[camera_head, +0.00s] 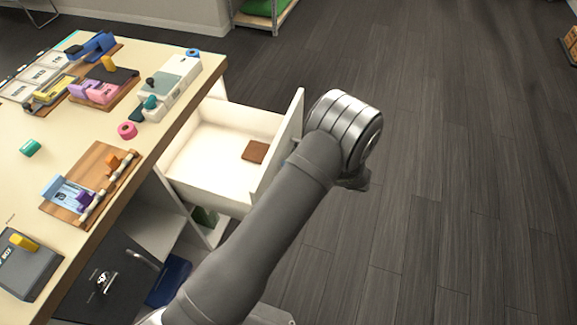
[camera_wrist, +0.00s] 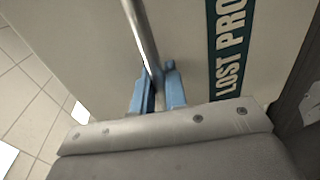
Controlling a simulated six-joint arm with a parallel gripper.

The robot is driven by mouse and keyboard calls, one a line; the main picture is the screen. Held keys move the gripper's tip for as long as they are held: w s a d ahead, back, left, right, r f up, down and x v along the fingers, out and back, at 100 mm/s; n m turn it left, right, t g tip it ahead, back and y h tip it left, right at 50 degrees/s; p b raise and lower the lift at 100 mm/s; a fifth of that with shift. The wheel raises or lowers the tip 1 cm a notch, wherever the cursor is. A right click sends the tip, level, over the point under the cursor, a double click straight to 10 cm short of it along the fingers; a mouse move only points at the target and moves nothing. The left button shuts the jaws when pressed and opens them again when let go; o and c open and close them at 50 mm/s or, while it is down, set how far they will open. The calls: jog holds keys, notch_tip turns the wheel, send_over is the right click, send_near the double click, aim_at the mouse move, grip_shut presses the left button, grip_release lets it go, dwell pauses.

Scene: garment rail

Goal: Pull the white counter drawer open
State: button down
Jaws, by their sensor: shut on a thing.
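The white counter drawer (camera_head: 208,160) stands well out from the counter in the head view, its inside showing. A small brown square (camera_head: 255,151) lies on its floor. The drawer's pale front (camera_wrist: 85,35) fills much of the wrist view and bears a dark green strip lettered "LOST PRO", cut off by the edge. My gripper (camera_wrist: 157,88) has its blue fingers shut on the metal bar handle (camera_wrist: 142,35) of the drawer, one finger on each side. In the head view my arm and wrist hide the fingers and the handle.
The wooden counter top (camera_head: 60,150) at left holds several small items, including a board (camera_head: 105,160) and a dark box (camera_head: 25,268). Open shelving with a blue thing (camera_head: 170,280) lies below. The dark floor (camera_head: 440,170) to the right is clear.

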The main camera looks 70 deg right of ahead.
jog(key=shift+d, duration=0.1)
jog(key=c, duration=1.8)
grip_release()
jog(key=shift+s, duration=0.1)
jog(key=v, duration=1.7)
jog(key=shift+s, duration=0.1)
jog(key=x, duration=1.7)
jog(key=shift+w, duration=0.25)
jog(key=v, duration=1.7)
jog(key=shift+s, duration=0.3)
